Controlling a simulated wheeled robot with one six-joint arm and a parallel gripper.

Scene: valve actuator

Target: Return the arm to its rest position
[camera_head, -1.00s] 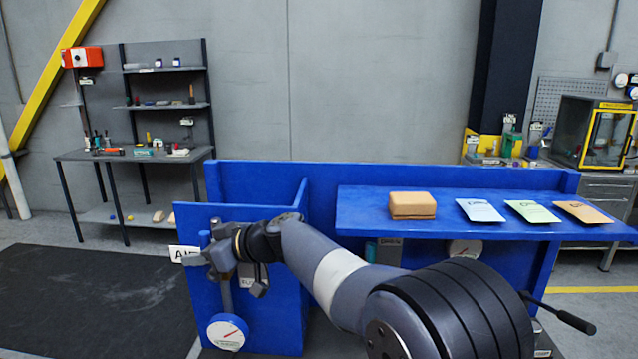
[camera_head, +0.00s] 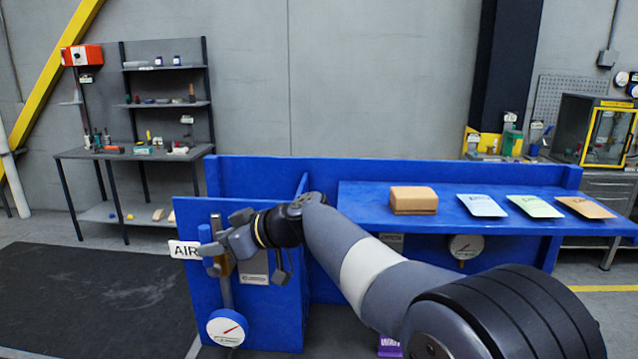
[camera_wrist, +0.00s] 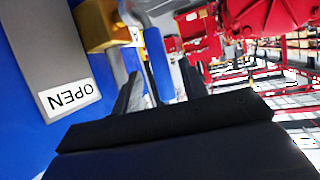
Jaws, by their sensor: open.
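My arm (camera_head: 370,275) reaches left across the front of the blue bench. My gripper (camera_head: 212,250) is open at the pipe on the left blue panel, beside the AIR sign (camera_head: 184,250). A blue handle (camera_head: 205,234) stands close to the fingers. In the wrist view the blue handle (camera_wrist: 158,65) shows between the two dark fingers; I cannot tell whether they touch it. A brass-coloured fitting (camera_wrist: 100,25) and an OPEN label (camera_wrist: 70,97) are beside it. My gripper hides part of the pipe.
A round gauge (camera_head: 227,328) sits at the pipe's foot. The blue shelf (camera_head: 365,215) holds a brown box (camera_head: 413,200) and several cards. Open floor with a black mat (camera_head: 90,300) is at left.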

